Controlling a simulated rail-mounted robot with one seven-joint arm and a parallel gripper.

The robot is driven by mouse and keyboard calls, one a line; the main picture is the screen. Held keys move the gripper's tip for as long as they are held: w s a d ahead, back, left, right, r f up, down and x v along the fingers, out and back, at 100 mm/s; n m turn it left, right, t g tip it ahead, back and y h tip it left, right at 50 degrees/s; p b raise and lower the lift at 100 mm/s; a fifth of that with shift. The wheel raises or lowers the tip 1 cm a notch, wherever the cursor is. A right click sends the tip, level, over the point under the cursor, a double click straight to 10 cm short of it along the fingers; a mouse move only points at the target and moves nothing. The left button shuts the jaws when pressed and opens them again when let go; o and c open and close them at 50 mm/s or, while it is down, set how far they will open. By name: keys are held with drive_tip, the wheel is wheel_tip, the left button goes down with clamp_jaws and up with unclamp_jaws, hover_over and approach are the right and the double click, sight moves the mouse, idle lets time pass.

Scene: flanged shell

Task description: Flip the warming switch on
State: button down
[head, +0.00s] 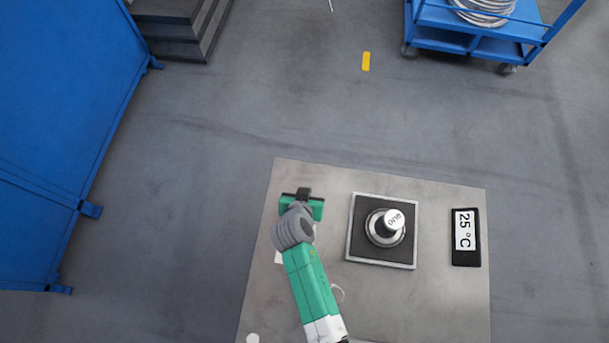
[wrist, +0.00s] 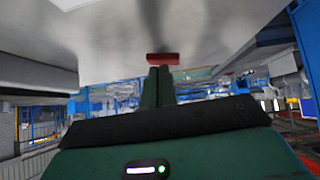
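My gripper (head: 304,193) is over the left part of the grey table (head: 420,315) in the head view. In the wrist view the two green fingers of my gripper (wrist: 159,72) lie side by side with no clear gap, and nothing shows between them. A small red block (wrist: 163,59) shows just past the fingertips, against a grey surface. It may be the warming switch; I cannot tell its position or whether the fingers touch it. No switch can be made out in the head view; my arm covers part of the table's left side.
A square dark plate with a light frame (head: 382,259) bears a round metal flanged part (head: 375,238) with a white lettered top. A black display (head: 466,237) at right reads 25 °C. A blue cart (head: 470,42) and blue panel (head: 60,130) stand away from the table.

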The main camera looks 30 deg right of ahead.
drive_tip(key=r+p, duration=0.1)
drive_tip(key=r, duration=0.1)
drive_tip(key=r+p, duration=0.1)
drive_tip(key=p, duration=0.1)
drive_tip(key=r+p, duration=0.2)
drive_tip(key=shift+s+d+r, duration=0.25)
drive_tip(key=shift+d+r, duration=0.05)
drive_tip(key=s+v, duration=0.1)
drive_tip(key=v, duration=0.7)
drive_tip(key=shift+s+f, duration=0.15)
drive_tip(key=shift+s, duration=0.35)
drive_tip(key=shift+d, duration=0.15)
